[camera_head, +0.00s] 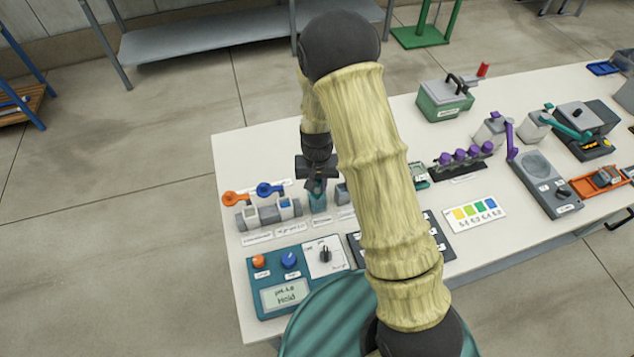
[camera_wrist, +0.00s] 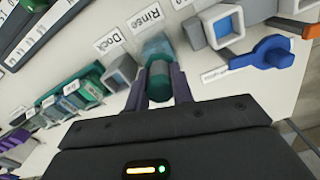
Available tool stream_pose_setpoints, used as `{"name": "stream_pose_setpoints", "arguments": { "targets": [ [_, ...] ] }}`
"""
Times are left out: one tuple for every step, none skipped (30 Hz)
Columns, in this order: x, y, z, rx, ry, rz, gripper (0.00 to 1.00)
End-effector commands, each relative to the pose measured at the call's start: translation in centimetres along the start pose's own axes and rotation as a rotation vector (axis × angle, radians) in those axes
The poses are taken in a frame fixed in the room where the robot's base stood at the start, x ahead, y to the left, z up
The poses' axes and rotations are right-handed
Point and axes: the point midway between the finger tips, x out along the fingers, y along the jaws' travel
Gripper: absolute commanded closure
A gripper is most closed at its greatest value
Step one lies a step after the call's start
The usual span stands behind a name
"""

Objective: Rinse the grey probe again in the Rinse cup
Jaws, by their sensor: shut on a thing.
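The Rinse cup (camera_wrist: 155,46) is a teal, partly see-through vessel beside its "Rinse" label in the wrist view. In the head view the Rinse cup (camera_head: 318,204) stands near the left part of the bench, directly below my gripper (camera_head: 316,181). In the wrist view my gripper (camera_wrist: 159,88) is shut, its two purple fingers on either side of the grey probe (camera_wrist: 158,82). The probe lines up with the cup and overlaps it in view. Its lower end is hidden, so I cannot tell how deep it sits. The Dock (camera_wrist: 120,70), a grey square holder, is empty beside the cup.
A holder with a blue lever (camera_head: 270,189) and one with an orange lever (camera_head: 235,198) stand left of the cup. A control box (camera_head: 289,292) in front reads "Hold". A purple-topped rack (camera_head: 465,158) and grey instrument (camera_head: 541,183) stand to the right.

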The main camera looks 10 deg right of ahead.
Motion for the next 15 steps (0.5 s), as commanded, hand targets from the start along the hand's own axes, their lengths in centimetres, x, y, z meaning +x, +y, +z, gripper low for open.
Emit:
{"name": "stream_pose_setpoints", "arguments": {
  "targets": [
    [0.0,0.0,0.0,0.0,0.0,0.0,1.0],
    [0.0,0.0,0.0,0.0,0.0,0.0,1.0],
    [0.0,0.0,0.0,0.0,0.0,0.0,1.0],
    [0.0,0.0,0.0,0.0,0.0,0.0,1.0],
    [-0.1,0.0,0.0,0.0,0.0,0.0,1.0],
    [-0.2,0.0,0.0,0.0,0.0,0.0,1.0],
    [-0.3,0.0,0.0,0.0,0.0,0.0,1.0],
    [-0.4,0.0,0.0,0.0,0.0,0.0,1.0],
    [-0.6,0.0,0.0,0.0,0.001,0.0,1.0],
    [-0.8,0.0,0.0,0.0,0.001,0.0,1.0],
    [-1.0,0.0,0.0,0.0,0.0,0.0,1.0],
    [-1.2,0.0,0.0,0.0,0.0,0.0,1.0],
    [-1.3,0.0,0.0,0.0,0.0,0.0,1.0],
    [-1.4,0.0,0.0,0.0,0.0,0.0,1.0],
    [-1.6,0.0,0.0,0.0,0.0,0.0,1.0]
  ]
}}
